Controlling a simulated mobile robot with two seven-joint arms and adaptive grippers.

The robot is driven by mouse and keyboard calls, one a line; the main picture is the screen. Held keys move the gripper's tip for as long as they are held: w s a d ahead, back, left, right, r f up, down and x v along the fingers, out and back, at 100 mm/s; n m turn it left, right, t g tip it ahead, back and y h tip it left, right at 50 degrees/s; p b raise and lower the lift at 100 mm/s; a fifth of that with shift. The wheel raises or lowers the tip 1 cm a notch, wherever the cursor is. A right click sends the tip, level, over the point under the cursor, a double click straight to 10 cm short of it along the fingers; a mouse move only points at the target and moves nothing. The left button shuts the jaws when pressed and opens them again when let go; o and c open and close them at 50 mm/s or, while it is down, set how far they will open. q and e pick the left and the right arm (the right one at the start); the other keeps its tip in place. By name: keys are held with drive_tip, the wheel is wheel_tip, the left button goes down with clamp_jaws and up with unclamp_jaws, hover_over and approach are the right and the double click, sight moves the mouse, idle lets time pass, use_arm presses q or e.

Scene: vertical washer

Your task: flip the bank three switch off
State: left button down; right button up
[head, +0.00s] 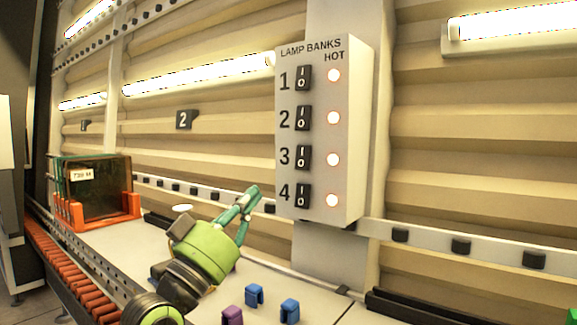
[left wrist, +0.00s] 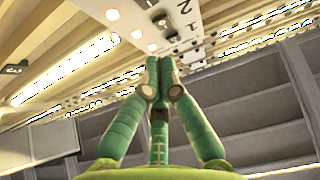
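The lamp banks panel (head: 319,130) is a white box on a post in the head view, with a column of black rocker switches beside round lamps. The bank three switch (head: 303,157) is in the third row, and its lamp (head: 333,160) glows. Its rocker position is too small to tell. My left gripper (head: 251,194), green, is just left of the panel's lower part, near row 4's height; whether it touches cannot be told. Its fingertips are together and hold nothing in the left wrist view (left wrist: 158,66), with part of the panel (left wrist: 188,20) beyond them. My right gripper is out of view.
An orange rack (head: 105,212) with dark glass panes stands at left, beside an orange roller conveyor (head: 75,262). Small blue (head: 254,296) and purple (head: 232,315) pieces lie on the pale surface below. A rail with black blocks (head: 461,247) runs along the corrugated wall.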

sight(300, 153)
use_arm(q)
drive_tip(key=w+d+r+p, duration=0.1)
drive_tip(key=w+d, duration=0.1)
drive_tip(key=w, duration=0.1)
drive_tip(key=w+d+r+p, duration=0.1)
drive_tip(key=w+d, duration=0.1)
drive_tip(key=w, duration=0.1)
drive_tip(key=w+d+r+p, duration=0.1)
drive_tip(key=w+d+r, duration=0.1)
drive_tip(key=w, duration=0.1)
drive_tip(key=shift+d+p, duration=0.25)
drive_tip(key=shift+p, duration=0.15)
drive_tip(key=shift+s, duration=0.1)
